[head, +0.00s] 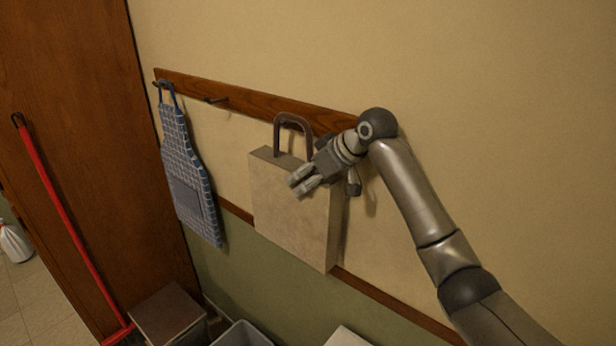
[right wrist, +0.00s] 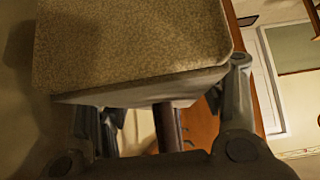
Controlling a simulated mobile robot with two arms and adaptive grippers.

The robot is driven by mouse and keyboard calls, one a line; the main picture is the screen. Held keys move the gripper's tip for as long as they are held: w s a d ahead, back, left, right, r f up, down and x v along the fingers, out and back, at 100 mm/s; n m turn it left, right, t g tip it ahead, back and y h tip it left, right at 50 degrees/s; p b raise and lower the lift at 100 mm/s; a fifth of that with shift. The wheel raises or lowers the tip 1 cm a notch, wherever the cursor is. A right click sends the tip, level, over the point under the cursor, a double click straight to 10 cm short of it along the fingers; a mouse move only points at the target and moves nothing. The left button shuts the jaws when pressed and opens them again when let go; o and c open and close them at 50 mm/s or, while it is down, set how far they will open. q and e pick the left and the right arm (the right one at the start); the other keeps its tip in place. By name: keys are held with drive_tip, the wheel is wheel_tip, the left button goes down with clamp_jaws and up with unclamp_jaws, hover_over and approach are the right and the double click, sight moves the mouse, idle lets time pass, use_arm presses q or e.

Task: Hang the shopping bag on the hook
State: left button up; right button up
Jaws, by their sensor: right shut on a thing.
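The shopping bag (head: 290,205) is a beige, boxy bag with a brown arched handle (head: 293,120). It is upright against the wall in the head view, its handle in front of the wooden rail (head: 260,101). My right gripper (head: 328,180) is shut on the bag near its upper right corner. In the right wrist view the bag (right wrist: 130,45) fills the top, and the dark handle (right wrist: 168,128) shows between the fingers. A bare hook (head: 216,100) sticks out of the rail left of the bag. Whether a hook is behind the handle is hidden. My left gripper is out of view.
A blue checked apron (head: 188,165) hangs at the rail's left end. A red-handled broom (head: 70,220) leans by the brown wooden panel (head: 75,95). A brown-topped box (head: 168,316) and a grey bin (head: 243,335) stand below. The rail around the bare hook is clear.

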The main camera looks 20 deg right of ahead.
drive_tip(key=o, duration=1.3)
drive_tip(key=shift+o, duration=1.4)
drive_tip(key=shift+a+r, duration=0.15)
